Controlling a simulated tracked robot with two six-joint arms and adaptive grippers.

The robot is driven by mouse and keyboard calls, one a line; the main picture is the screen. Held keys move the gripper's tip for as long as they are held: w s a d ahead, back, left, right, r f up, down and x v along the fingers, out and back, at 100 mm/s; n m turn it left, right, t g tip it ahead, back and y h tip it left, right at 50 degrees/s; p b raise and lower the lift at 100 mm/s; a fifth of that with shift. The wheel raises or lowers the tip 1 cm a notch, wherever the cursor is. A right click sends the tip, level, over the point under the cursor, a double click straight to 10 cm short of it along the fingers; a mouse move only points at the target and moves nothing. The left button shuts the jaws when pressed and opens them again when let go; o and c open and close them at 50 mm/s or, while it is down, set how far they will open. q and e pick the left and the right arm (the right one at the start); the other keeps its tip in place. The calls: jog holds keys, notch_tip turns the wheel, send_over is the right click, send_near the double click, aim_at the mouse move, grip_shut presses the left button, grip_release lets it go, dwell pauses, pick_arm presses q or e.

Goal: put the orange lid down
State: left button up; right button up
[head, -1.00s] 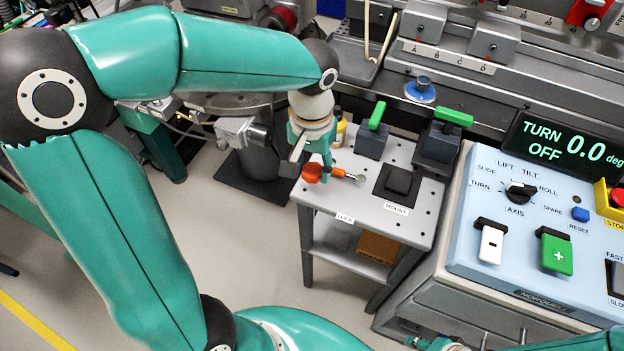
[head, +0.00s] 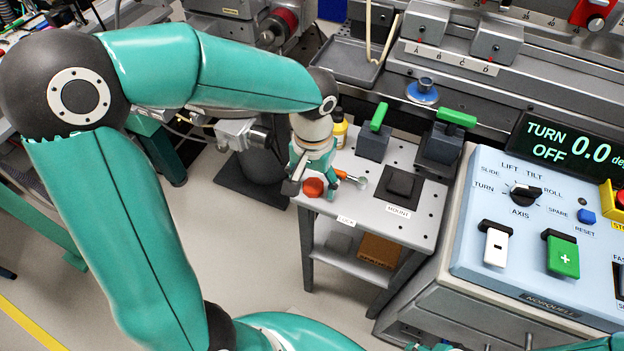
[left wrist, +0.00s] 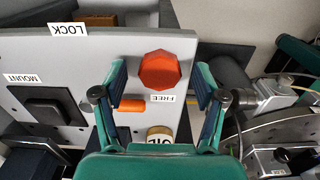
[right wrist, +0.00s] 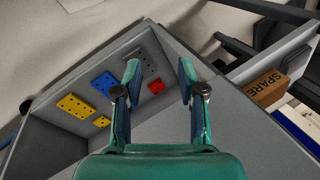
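The orange lid (head: 313,187) lies on the left front part of the small grey table (head: 412,229), near the LOCK label. In the left wrist view the lid (left wrist: 160,70) is a faceted orange piece beside the FREE label (left wrist: 162,98). My left gripper (head: 318,192) is above the table with its fingers pointing down. In its wrist view the left gripper (left wrist: 160,80) is open, with a finger on each side of the lid and a gap on both sides. My right gripper (right wrist: 160,75) is open and empty, away from the table.
An orange-handled tool (head: 350,178) lies close to the lid. A dark MOUNT pad (head: 400,185), green-handled clamps (head: 374,140) and a yellow bottle (head: 340,130) stand nearby. The control console (head: 510,240) is at right. Under my right gripper are coloured blocks (right wrist: 77,105) in a grey bin.

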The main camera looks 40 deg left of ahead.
aim_at(313, 186)
pick_arm(q)
jog(key=shift+r, duration=0.1)
jog(key=shift+r, duration=0.2)
notch_tip(313, 186, up, 12)
jog(key=p, duration=0.3)
jog(key=shift+f, duration=0.15)
dwell(0.4)
